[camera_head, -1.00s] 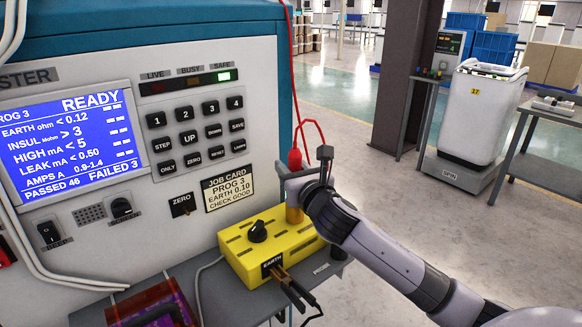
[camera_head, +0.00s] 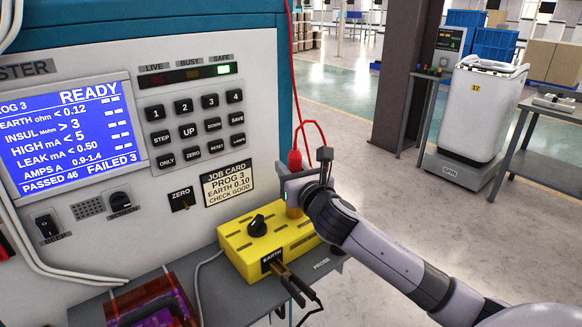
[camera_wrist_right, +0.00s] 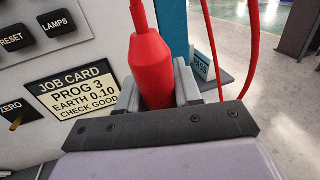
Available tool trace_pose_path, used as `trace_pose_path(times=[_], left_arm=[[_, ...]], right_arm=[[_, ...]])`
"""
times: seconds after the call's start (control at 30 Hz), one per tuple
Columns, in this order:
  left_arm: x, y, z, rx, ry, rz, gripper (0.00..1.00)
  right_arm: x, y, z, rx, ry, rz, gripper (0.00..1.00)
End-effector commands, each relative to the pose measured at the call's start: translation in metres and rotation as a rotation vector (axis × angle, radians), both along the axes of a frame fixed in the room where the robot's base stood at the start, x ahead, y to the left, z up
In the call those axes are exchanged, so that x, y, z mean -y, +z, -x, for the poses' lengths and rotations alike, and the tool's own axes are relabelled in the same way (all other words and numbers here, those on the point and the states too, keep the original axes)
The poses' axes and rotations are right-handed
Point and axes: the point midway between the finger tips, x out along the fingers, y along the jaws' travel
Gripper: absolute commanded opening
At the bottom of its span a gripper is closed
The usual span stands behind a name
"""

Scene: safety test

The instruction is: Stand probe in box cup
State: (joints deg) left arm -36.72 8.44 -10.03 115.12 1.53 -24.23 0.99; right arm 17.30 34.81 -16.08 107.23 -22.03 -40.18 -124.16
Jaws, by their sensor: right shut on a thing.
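The red probe (camera_head: 295,160) stands roughly upright, its red lead looping from the top. My right gripper (camera_head: 294,184) is shut on it; the right wrist view shows the probe's thick red body (camera_wrist_right: 152,72) between the two grey fingers. The yellow box (camera_head: 245,250) sits on a grey shelf below, with a black knob and a clip at its EARTH label. An amber cup (camera_head: 293,212) shows at the box's back right, just below my gripper and partly hidden by it. The probe's lower end is hidden, so I cannot tell whether it is in the cup. My left gripper is not in view.
The tester panel (camera_head: 140,215) with its screen and keys rises close on the left. A reddish see-through tray (camera_head: 150,290) lies at the lower left. The grey shelf (camera_head: 232,300) is narrow. Open floor lies right, with a white machine (camera_head: 477,115) farther back.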

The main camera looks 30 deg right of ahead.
Motion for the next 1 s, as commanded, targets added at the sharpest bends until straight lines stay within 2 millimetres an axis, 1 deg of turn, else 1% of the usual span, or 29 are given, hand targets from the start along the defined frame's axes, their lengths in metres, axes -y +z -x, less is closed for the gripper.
trace_pose_path(times=[0.1, 0.37, 0.4, 0.47, 0.5, 0.87, 1.0], left_arm=[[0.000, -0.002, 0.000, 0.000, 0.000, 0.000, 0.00], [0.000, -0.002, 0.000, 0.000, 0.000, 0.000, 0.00], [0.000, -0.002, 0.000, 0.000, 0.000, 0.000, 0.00], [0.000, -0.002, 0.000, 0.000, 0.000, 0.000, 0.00], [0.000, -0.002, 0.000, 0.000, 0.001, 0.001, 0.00], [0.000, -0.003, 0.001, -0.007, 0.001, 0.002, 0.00], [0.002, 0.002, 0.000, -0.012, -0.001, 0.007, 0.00]], right_arm=[[0.000, -0.004, 0.000, 0.000, 0.000, 0.000, 0.12], [0.000, -0.005, 0.000, 0.001, 0.001, 0.001, 0.12], [0.000, -0.005, 0.000, 0.001, 0.000, 0.001, 0.37], [0.000, -0.004, 0.000, 0.001, 0.001, 0.001, 0.57], [0.000, -0.004, 0.000, 0.001, 0.001, 0.001, 0.64], [0.000, -0.005, 0.000, 0.000, 0.000, 0.001, 0.64], [-0.002, -0.005, 0.013, -0.002, 0.002, 0.004, 0.64]])
